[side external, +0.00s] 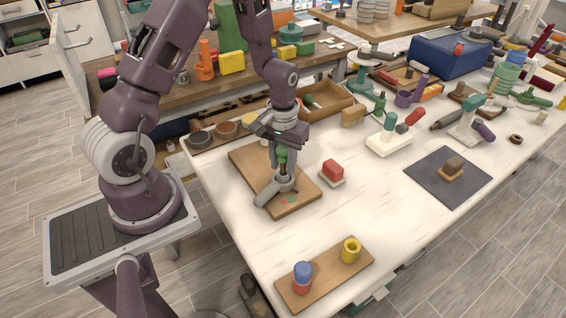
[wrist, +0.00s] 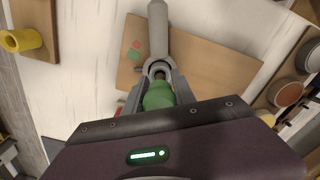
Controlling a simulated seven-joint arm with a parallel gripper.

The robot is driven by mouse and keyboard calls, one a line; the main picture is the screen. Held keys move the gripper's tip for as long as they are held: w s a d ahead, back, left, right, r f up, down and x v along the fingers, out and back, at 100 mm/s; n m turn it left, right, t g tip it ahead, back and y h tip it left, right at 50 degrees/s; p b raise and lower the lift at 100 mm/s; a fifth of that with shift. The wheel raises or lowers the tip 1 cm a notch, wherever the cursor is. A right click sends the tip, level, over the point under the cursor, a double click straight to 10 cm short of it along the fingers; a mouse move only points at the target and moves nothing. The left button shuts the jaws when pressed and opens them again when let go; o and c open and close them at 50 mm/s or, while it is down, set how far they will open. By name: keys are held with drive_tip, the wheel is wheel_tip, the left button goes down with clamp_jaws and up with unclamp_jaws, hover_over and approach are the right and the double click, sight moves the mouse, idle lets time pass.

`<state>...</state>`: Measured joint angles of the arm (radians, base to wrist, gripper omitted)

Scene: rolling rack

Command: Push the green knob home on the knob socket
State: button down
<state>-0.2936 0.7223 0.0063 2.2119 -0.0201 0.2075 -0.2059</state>
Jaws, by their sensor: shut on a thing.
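The green knob (side external: 282,156) is held upright between the fingers of my gripper (side external: 283,160). In the wrist view the green knob (wrist: 158,96) fills the space between the fingers of my gripper (wrist: 159,92). The knob socket looks like a grey fitting (side external: 281,187) with a ring and a long grey arm, on a wooden board (side external: 242,160). The knob's lower end is at the socket's ring (wrist: 160,67), with a brownish part showing between them. The fingers partly hide this joint, so I cannot tell how deep the knob sits.
A red block (side external: 333,170) on a pale base stands right of the board. A wooden strip (side external: 326,279) with a blue-and-red cylinder and a yellow ring is at the front. Round bowls (side external: 226,130) sit behind the board. The white table between them is clear.

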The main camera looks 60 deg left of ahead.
drive_tip(key=shift+r, duration=0.4)
drive_tip(key=shift+f, duration=0.15)
drive_tip(key=shift+f, duration=0.55)
drive_tip(key=c, duration=0.9)
unclamp_jaws()
drive_tip(key=shift+c, duration=0.2)
wheel_tip(320, 180, up, 7)
